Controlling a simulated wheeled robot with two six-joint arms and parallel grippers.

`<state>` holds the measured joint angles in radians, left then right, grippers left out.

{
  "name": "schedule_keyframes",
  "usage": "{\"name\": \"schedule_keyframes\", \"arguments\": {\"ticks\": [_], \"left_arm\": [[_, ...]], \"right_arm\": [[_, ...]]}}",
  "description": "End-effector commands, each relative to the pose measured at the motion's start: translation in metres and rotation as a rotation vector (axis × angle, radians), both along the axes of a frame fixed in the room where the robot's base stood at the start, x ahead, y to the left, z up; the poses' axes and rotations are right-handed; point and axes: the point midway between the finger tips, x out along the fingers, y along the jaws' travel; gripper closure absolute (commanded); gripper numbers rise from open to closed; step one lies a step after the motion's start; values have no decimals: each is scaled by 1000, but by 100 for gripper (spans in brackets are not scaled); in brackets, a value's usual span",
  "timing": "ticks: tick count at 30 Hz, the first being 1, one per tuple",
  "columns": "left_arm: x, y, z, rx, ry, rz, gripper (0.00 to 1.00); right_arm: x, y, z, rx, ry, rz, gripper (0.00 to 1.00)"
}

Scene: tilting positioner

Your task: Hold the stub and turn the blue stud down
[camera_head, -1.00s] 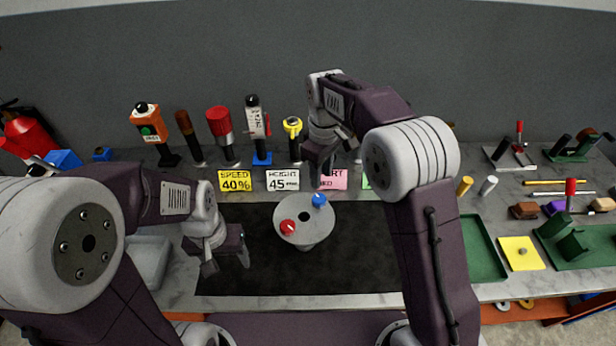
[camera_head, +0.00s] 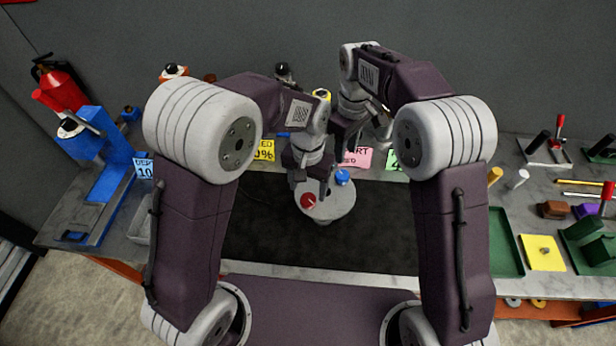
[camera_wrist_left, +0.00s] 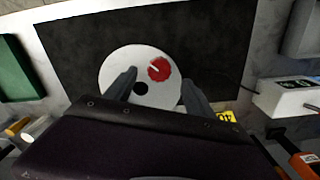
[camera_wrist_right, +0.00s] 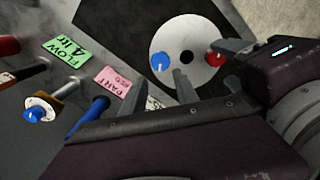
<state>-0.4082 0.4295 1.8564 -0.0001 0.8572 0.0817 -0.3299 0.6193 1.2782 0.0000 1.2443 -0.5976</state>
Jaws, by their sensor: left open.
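A pale grey round disc (camera_head: 327,210) has a red stud (camera_head: 308,201) and a blue stud (camera_head: 342,177) on opposite sides of a dark centre hole, clear in the right wrist view (camera_wrist_right: 186,57). I cannot tell any separate stub apart from these. My left gripper (camera_head: 313,188) is open over the disc by the red stud. In the left wrist view, the red stud (camera_wrist_left: 158,69) shows beyond and between its fingertips; the blue stud is hidden there. My right gripper (camera_wrist_right: 207,62) looks open and empty, one finger close to the blue stud (camera_wrist_right: 162,62); contact cannot be judged.
The disc stands on a black mat (camera_head: 270,235). Coloured label cards, such as the pink one (camera_head: 357,158), and several upright tools stand behind it. A green tray (camera_head: 506,240) and yellow plate (camera_head: 543,252) lie right. A blue fixture (camera_head: 105,170) stands left.

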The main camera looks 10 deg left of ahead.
Motion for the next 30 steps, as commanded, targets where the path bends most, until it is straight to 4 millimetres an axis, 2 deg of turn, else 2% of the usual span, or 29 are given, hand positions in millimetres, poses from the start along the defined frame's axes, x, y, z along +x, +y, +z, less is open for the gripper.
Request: {"name": "schedule_keyframes", "arguments": {"ticks": [3,7,17,20,24,28,30], "left_arm": [[-1,0,-22,1,4,0,37],[0,0,-38,1,2,1,37],[0,0,-44,0,-1,1,37],[0,0,-44,-1,-2,1,62],[0,0,-44,-1,-2,1,100],[0,0,-43,0,-1,1,100],[0,0,-43,-1,-2,1,100]], "right_arm": [[0,0,0,0,0,0,64],[0,0,0,0,0,0,64],[0,0,0,0,0,0,64],[0,0,0,0,0,0,64],[0,0,0,0,0,0,64],[0,0,0,0,0,0,64],[0,0,0,0,0,9,44]]}}
